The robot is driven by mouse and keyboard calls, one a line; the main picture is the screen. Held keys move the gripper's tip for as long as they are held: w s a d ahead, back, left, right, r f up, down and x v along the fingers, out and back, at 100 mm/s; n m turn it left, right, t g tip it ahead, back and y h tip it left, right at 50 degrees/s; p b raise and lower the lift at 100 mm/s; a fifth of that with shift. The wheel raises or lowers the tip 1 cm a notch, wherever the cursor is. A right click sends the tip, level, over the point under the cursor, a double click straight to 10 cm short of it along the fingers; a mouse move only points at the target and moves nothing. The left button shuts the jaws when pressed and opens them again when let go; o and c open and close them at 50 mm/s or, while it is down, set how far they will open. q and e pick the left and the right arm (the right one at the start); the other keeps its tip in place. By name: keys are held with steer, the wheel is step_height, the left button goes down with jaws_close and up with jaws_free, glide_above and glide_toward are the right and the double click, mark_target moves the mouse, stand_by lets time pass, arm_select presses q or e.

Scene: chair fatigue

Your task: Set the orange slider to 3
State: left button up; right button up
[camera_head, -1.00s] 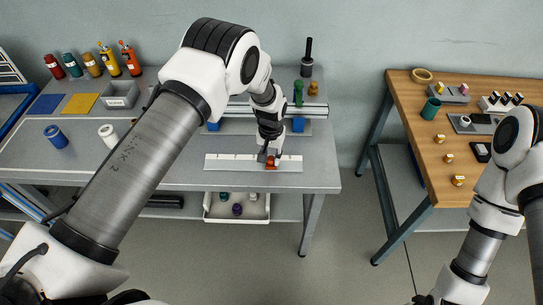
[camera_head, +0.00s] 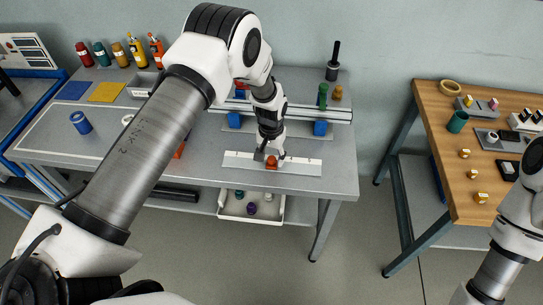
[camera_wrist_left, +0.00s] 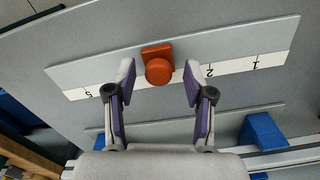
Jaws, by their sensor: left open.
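The orange slider (camera_head: 271,162) sits on a pale scale strip (camera_head: 300,167) at the front of the grey bench. In the left wrist view the slider's round knob (camera_wrist_left: 159,71) stands between the 2 mark and the 5 mark, around where 3 falls by the spacing. The marks right at the slider are hidden. My left gripper (camera_head: 266,156) is over the strip at the slider. In the wrist view its fingers (camera_wrist_left: 158,82) are open, one on each side of the knob, with a gap on both sides. My right gripper is out of view.
Blue blocks (camera_head: 320,128) and a metal rail stand behind the strip. A green cylinder (camera_head: 322,96) and a black upright tool (camera_head: 333,65) are at the back. A white tray (camera_head: 280,217) hangs below the bench. A wooden table (camera_head: 463,202) stands at the right.

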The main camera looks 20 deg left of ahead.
mark_target(271, 159)
arm_select(q)
step_height(271, 159, up, 12)
stand_by(0.4)
